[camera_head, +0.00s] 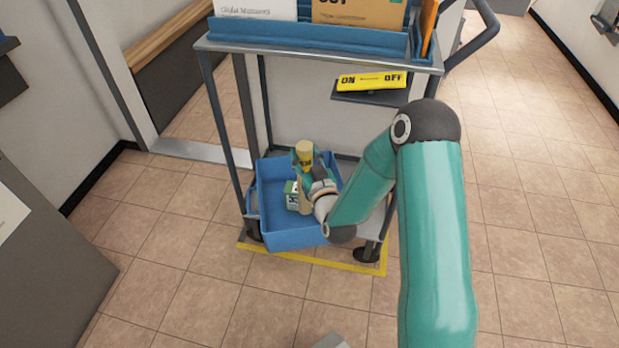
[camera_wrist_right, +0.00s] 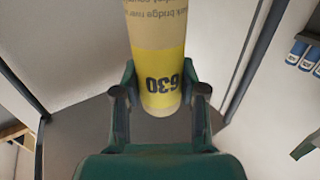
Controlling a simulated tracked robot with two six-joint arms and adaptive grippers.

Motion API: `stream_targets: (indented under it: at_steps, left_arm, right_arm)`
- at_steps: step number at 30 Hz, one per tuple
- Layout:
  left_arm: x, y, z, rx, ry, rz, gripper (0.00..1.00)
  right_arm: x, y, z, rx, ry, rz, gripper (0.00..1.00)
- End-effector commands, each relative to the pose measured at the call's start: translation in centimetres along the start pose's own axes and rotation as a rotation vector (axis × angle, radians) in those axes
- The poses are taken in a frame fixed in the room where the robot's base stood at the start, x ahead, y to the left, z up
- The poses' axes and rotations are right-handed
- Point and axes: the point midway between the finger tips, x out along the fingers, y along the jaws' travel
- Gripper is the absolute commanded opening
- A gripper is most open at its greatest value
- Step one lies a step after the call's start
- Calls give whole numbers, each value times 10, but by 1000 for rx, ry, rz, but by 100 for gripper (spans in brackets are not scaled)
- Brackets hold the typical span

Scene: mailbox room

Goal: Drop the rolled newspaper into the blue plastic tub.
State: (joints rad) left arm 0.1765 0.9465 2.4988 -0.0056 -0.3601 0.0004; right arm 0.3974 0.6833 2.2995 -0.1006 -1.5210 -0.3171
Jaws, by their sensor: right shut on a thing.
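The rolled newspaper (camera_head: 304,148) is a tan roll with a yellow band. In the wrist view the newspaper (camera_wrist_right: 160,65) shows the band printed 630. My right gripper (camera_head: 305,170) is shut around it, with a finger on each side of the band in the wrist view. The roll stands roughly upright over the blue plastic tub (camera_head: 290,239) in the head view; how far its lower end is from the tub floor cannot be told. The tub sits on the low shelf of a cart, partly hidden by my right arm. My left gripper is not in view.
The cart's upper tray (camera_head: 300,36) holds mail, and a yellow ON/OFF sign (camera_head: 372,81) sits on a small ledge above the tub. Yellow tape (camera_head: 310,259) marks the floor. Open tiles lie around.

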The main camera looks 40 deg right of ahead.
Motion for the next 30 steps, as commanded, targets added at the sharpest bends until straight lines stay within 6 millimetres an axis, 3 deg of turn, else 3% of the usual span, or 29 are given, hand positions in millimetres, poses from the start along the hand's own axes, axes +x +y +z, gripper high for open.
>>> stream_targets:
  at_steps: [1, 9, 17, 30]
  left_arm:
    - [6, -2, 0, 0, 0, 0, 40]
    - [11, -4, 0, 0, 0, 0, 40]
    - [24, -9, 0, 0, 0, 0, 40]
    - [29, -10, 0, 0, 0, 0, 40]
  right_arm:
    - [0, 0, 13, 0, -2, 1, 0]
    - [0, 1, 30, -1, 1, 1, 0]
    - [0, 1, 66, -1, 0, 2, 0]
    - [0, 1, 71, -1, 2, 2, 0]
